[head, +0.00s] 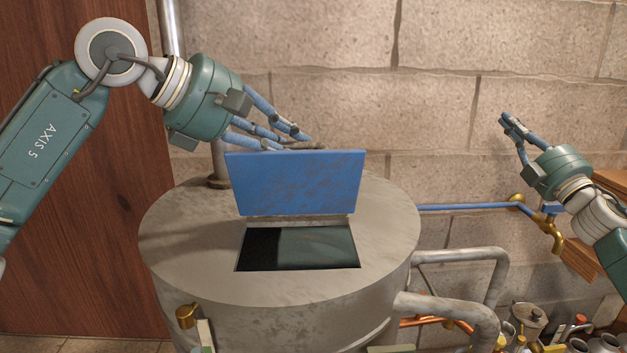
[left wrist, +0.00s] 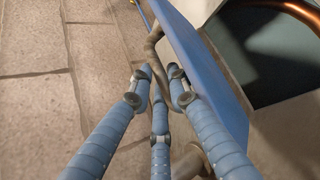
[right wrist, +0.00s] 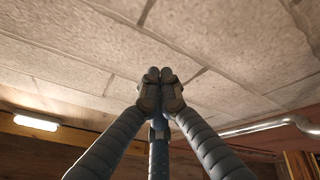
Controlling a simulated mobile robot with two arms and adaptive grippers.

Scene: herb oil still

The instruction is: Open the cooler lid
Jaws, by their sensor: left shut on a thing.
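The blue cooler lid (head: 295,182) stands raised, nearly upright, at the back edge of the rectangular opening (head: 300,248) in the round grey cooler (head: 180,235). The dark inside shows in front of it. In the left wrist view the lid (left wrist: 212,75) is edge-on at the right, with a curved, dull handle (left wrist: 152,45) on its outer side. My left gripper (head: 297,138) is behind the lid's top edge, its fingers (left wrist: 160,85) closed on the handle. The exact contact is partly hidden. My right gripper (head: 507,122) is away at the right, empty, its fingertips (right wrist: 160,76) together.
A blue pipe (head: 460,207) with a brass tap (head: 556,238) runs along the block wall right of the cooler. Grey pipes (head: 470,305) leave its right side. Metal pots (head: 528,315) stand at the lower right. A wooden door (head: 90,150) is at the left.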

